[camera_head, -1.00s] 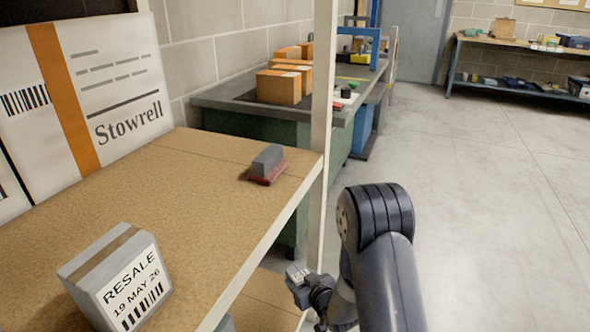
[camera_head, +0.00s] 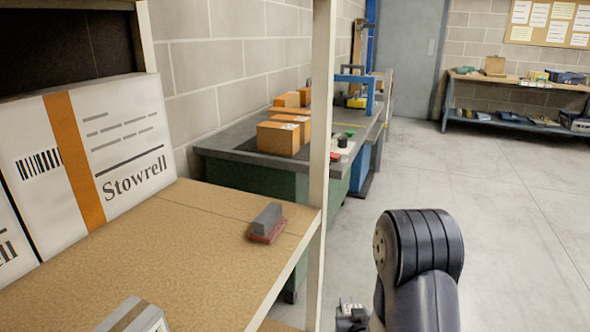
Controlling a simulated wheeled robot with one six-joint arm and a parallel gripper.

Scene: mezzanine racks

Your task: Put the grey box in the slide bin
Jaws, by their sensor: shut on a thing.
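A grey box (camera_head: 139,319) with a brown tape strip stands on the shelf board at the bottom left of the view. Only its top part shows, as the frame edge cuts off the rest. My arm rises at the lower right, and a small dark wrist part shows at the bottom edge, to the right of the shelf post. My gripper's fingers and anything between them are below the frame. I cannot make out a slide bin.
A grey block on a red base (camera_head: 267,223) sits near the shelf's right end. White Stowrell cartons (camera_head: 125,140) stand at the back left. A shelf post (camera_head: 320,150) stands near my arm. A workbench (camera_head: 240,145) holds orange boxes. Open floor (camera_head: 500,220) lies to the right.

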